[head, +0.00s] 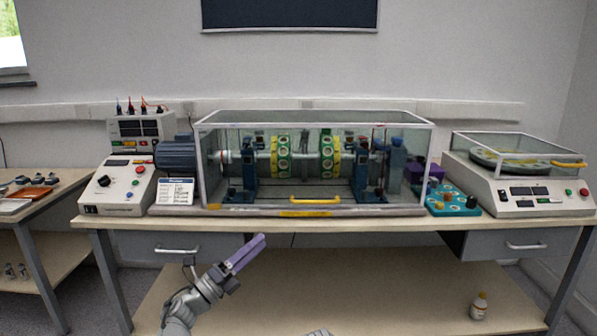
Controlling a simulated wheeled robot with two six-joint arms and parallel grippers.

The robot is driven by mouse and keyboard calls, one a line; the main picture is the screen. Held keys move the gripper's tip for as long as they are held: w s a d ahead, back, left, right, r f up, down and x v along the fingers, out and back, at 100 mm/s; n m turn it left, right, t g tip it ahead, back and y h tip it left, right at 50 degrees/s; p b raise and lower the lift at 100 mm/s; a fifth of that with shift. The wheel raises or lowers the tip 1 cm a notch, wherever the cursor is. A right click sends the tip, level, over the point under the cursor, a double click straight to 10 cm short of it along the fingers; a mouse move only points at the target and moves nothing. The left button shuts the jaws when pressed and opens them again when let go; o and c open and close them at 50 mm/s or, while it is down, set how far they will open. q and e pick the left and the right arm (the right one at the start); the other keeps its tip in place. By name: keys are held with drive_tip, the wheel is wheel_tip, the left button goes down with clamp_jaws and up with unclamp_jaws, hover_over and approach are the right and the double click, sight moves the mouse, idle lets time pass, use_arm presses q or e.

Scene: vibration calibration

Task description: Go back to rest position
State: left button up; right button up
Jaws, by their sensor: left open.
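My left gripper (246,252) is in front of the workbench (330,222), below its front edge, with its purple fingers pointing up and to the right. It is open, with nothing seen between the fingers, and apart from everything on the bench. Only a small grey piece, perhaps of my right arm, shows at the bottom edge of the head view. My right gripper is out of view.
A clear-walled rotor rig (312,205) stands mid-bench, with a control box (118,188) at left. A lidded balance machine (525,195) and teal tray (445,208) stand at right. A side table (50,202) is far left. A bottle (479,307) stands on the lower shelf.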

use_arm(q)
drive_tip(key=w+a+f+n+t+y, duration=0.3)
drive_tip(key=w+n+t+y, duration=0.3)
drive_tip(key=n+y, duration=0.7)
wheel_tip(320, 180, down, 12)
drive_tip(key=s+a+n+g+y, duration=0.1)
drive_tip(key=a+n+g+y, duration=0.1)
drive_tip(key=n+g+y, duration=0.65)
drive_tip(key=s+d+f+n+g+h, duration=0.35)
drive_tip(key=s+f+n, duration=0.25)
drive_tip(key=s+f, duration=0.35)
drive_tip(key=s+d+f+n+g, duration=0.1)
drive_tip(key=s+d+f+g, duration=0.15)
drive_tip(key=s, duration=0.35)
drive_tip(key=s+d+f+g, duration=0.1)
drive_tip(key=s+g, duration=0.3)
drive_tip(key=s, duration=0.1)
drive_tip(key=s+d+f+n+g, duration=0.1)
drive_tip(key=s+d+f+g, duration=0.15)
drive_tip(key=s, duration=0.35)
wheel_tip(320, 180, up, 30)
drive_tip(key=p, duration=3)
drive_tip(key=shift+w+r, duration=0.15)
drive_tip(key=shift+w, duration=0.1)
drive_tip(key=shift+a, duration=0.1)
